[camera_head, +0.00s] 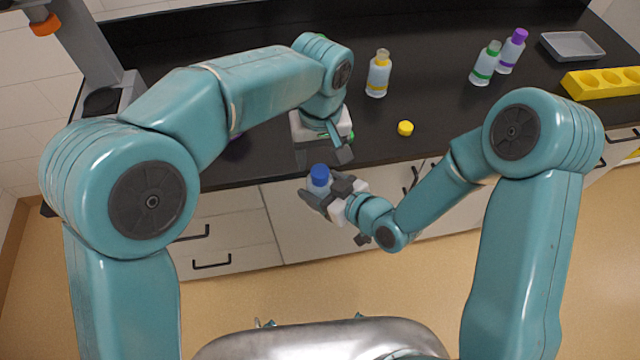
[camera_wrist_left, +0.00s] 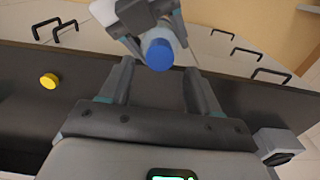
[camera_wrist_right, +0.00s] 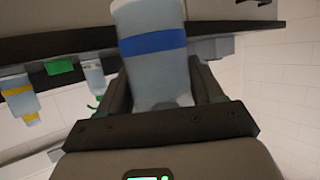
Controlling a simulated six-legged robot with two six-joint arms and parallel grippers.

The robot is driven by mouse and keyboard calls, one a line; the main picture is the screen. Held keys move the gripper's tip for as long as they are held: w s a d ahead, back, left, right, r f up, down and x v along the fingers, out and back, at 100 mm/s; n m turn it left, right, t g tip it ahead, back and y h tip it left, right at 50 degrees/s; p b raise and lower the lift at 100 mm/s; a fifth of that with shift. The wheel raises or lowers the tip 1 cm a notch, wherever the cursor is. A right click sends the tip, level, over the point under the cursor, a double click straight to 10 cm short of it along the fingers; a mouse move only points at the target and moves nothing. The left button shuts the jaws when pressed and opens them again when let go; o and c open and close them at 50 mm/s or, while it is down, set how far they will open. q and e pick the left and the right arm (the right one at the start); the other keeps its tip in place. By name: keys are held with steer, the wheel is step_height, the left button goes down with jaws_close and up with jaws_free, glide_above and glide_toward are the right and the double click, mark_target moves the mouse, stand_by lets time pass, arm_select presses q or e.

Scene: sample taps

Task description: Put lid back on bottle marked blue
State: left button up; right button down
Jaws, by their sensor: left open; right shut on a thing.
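My right gripper (camera_head: 328,194) is shut on the bottle with a blue band (camera_wrist_right: 155,42) and holds it in front of the counter's front edge. The blue lid (camera_head: 320,172) sits at the top of this bottle; whether it is fully seated I cannot tell. The lid also shows in the left wrist view (camera_wrist_left: 158,54), ahead of the open fingers. My left gripper (camera_head: 325,156) is open and empty, just above and behind the lid, apart from it. The lid is out of sight in the right wrist view.
On the black counter (camera_head: 440,105) stand a yellow-banded bottle (camera_head: 378,76), a green-banded bottle (camera_head: 484,66) and a purple-capped bottle (camera_head: 511,52). A yellow lid (camera_head: 405,128) lies near the front edge. A grey tray (camera_head: 572,46) and yellow rack (camera_head: 600,84) are at right.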

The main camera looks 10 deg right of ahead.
mark_target(320, 171)
arm_select(q)
steer(key=shift+f, duration=1.95)
steer(key=c, duration=1.1)
steer(key=m, duration=0.6)
steer(key=shift+m, duration=0.4)
steer(key=m, duration=0.5)
steer(key=o, duration=1.1)
steer(key=shift+o, duration=0.2)
steer(key=shift+r, duration=0.1)
